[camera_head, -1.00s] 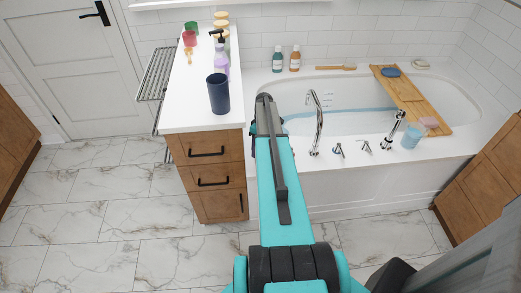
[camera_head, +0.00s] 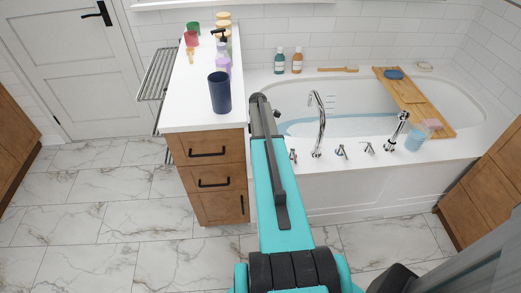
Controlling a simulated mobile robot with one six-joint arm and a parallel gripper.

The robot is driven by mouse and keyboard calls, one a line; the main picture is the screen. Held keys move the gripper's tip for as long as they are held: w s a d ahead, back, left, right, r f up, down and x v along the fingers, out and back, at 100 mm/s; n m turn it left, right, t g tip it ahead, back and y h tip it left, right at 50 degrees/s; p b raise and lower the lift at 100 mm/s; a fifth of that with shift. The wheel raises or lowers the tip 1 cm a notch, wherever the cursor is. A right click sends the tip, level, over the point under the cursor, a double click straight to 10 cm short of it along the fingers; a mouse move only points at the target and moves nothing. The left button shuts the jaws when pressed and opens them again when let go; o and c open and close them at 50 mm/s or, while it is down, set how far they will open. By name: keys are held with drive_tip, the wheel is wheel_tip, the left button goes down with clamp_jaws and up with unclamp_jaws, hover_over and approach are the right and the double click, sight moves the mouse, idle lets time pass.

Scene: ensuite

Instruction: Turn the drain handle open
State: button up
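Small chrome handles stand on the front rim of the bathtub (camera_head: 350,192): one left of the tall spout (camera_head: 320,125), beside my arm (camera_head: 293,156), and two right of it, a middle handle (camera_head: 341,151) and a right handle (camera_head: 367,147). No label shows which is the drain handle, and their exact turn is too small to read. Pale blue water lies in the tub. My arm reaches forward from the bottom, its far end over the gap between the drawer cabinet and the tub.
A white-topped drawer cabinet (camera_head: 176,115) with a dark blue cup (camera_head: 219,92) and several bottles stands close left of my arm. A wooden tray (camera_head: 411,97) spans the tub at right. A chrome hand shower (camera_head: 397,131) stands on the rim. The marble floor at left is clear.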

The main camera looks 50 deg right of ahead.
drive_tip(key=shift+s+a+f, duration=0.1)
drive_tip(key=shift+s+a, duration=0.15)
drive_tip(key=shift+a, duration=0.05)
drive_tip(key=o, duration=0.8)
drive_tip(key=shift+o, duration=0.4)
drive_tip(key=shift+d, duration=0.15)
drive_tip(key=shift+w, duration=0.1)
wheel_tip(320, 180, up, 14)
drive_tip(key=w+d+b, duration=0.1)
drive_tip(key=w+b, duration=0.1)
drive_tip(key=shift+d+f, duration=0.15)
drive_tip(key=shift+d, duration=0.2)
